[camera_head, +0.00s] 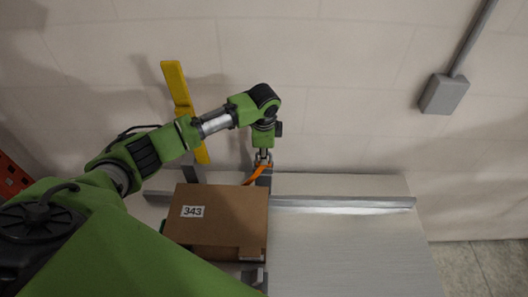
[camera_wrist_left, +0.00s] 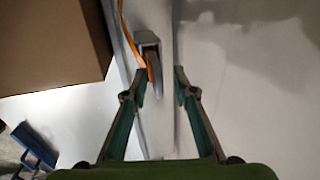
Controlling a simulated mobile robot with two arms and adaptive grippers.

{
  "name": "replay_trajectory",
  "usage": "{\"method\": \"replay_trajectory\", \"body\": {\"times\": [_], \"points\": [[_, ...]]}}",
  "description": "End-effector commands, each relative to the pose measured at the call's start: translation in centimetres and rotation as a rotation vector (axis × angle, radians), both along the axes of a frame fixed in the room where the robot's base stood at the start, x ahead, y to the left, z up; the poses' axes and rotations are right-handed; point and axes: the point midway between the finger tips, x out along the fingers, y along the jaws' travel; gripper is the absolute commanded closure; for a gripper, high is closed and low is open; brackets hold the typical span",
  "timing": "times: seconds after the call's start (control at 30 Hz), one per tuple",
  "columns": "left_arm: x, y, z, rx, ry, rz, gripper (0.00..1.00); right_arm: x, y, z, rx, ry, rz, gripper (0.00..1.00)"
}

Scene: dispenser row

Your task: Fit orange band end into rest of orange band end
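A thin orange band (camera_head: 257,173) runs slantwise just below my left gripper (camera_head: 263,158), between the cardboard box and the white surface. In the left wrist view the orange band (camera_wrist_left: 128,35) runs down to a small grey bracket (camera_wrist_left: 147,38), with a short orange piece just below it. My left gripper (camera_wrist_left: 160,75) points down there, its fingers apart on either side of a narrow grey upright part, with a gap visible by the right finger. I cannot tell whether the band's end sits in its rest. My right gripper is out of view.
The cardboard box (camera_head: 230,214) labelled 343 stands left of the band. A metal rail (camera_head: 345,202) borders the white surface (camera_head: 350,255) on the right, which is clear. A yellow upright piece (camera_head: 173,80) is behind my arm, and a grey wall box (camera_head: 444,94) is at right.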

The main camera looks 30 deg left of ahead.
Motion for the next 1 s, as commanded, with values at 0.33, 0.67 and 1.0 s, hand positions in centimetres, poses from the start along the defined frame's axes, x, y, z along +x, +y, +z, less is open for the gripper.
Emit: {"method": "replay_trajectory", "body": {"times": [0.33,0.67,1.0], "points": [[-0.6,-0.3,4.2,0.0,-0.006,-0.001,0.74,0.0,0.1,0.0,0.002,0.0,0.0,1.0],[-1.7,-0.9,10.4,0.0,-0.004,0.0,0.74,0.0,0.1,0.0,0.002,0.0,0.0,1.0],[-2.1,-1.0,11.8,0.0,0.001,0.001,0.74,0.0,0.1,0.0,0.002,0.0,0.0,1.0]]}}
